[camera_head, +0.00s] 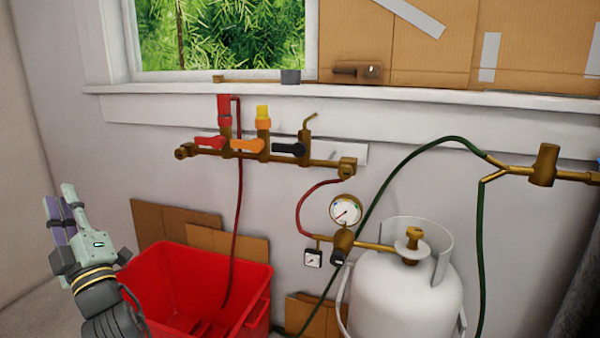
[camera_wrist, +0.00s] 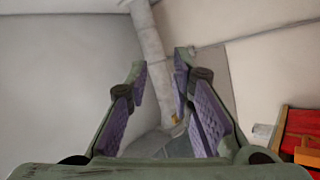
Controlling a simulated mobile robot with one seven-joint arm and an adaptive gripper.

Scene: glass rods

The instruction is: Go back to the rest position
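My gripper (camera_head: 62,208) is at the lower left of the head view, raised beside the left end of the red bin and apart from it. In the wrist view my gripper (camera_wrist: 160,88) has its two purple-padded fingers spread wide, with nothing between them. It is open and empty. The fingers point toward a bare wall corner and a pale vertical pipe (camera_wrist: 150,45).
A red bin (camera_head: 262,290) stands on the floor right of my gripper. A brass manifold (camera_head: 285,156) with coloured valve handles is on the wall above it. A white gas cylinder (camera_head: 400,295) with gauge (camera_head: 345,210) and hoses stands at right. Cardboard (camera_head: 160,222) leans behind the bin.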

